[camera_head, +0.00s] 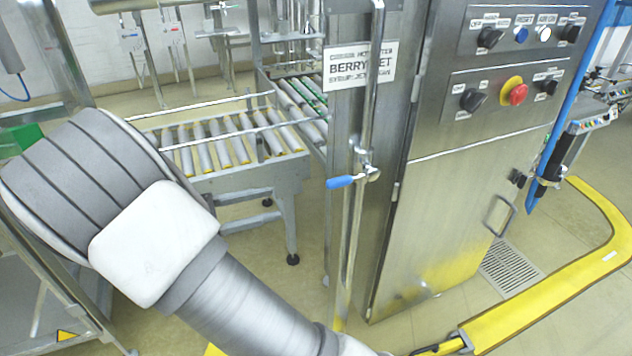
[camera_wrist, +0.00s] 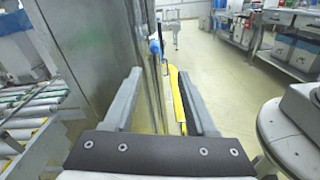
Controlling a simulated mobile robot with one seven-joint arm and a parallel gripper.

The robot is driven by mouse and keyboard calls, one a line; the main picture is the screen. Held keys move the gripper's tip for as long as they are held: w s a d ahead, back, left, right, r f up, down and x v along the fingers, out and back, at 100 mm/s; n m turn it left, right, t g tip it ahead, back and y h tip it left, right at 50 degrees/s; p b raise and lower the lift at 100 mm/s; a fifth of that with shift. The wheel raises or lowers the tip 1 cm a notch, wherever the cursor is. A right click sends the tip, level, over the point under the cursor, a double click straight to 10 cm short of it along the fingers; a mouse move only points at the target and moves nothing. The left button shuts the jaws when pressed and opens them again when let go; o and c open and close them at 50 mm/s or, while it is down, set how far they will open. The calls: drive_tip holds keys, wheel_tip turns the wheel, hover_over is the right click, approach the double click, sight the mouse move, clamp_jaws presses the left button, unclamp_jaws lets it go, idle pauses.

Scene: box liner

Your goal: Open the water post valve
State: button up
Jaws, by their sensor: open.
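The valve is a small fitting with a blue lever handle (camera_head: 340,182) on a vertical metal pipe (camera_head: 352,235) beside the steel cabinet. In the head view the lever points left, roughly level, across the pipe. In the wrist view the blue handle (camera_wrist: 155,47) shows ahead, past the fingertips and between them in the picture. My gripper (camera_wrist: 159,74) is open, with no object seen held between its fingers. How far it is from the valve I cannot tell exactly. In the head view my arm runs off the bottom edge and the gripper is out of sight.
The steel cabinet (camera_head: 460,215) with knobs and a red emergency button (camera_head: 518,94) stands right of the pipe. A roller conveyor (camera_head: 225,140) stands behind to the left. A yellow floor barrier (camera_head: 540,305) curves around the cabinet's right side. Open floor lies beyond in the wrist view.

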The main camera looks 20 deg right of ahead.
sight(338, 182)
drive_tip(key=d+b, duration=0.1)
drive_tip(key=d, duration=0.4)
drive_tip(key=w+d, duration=0.1)
drive_tip(key=d, duration=0.4)
drive_tip(key=d+b, duration=0.1)
drive_tip(key=d, duration=0.5)
drive_tip(key=shift+w+f+b, duration=0.1)
drive_tip(key=shift+w+b, duration=0.1)
drive_tip(key=shift+b, duration=0.15)
clamp_jaws()
idle(0.8)
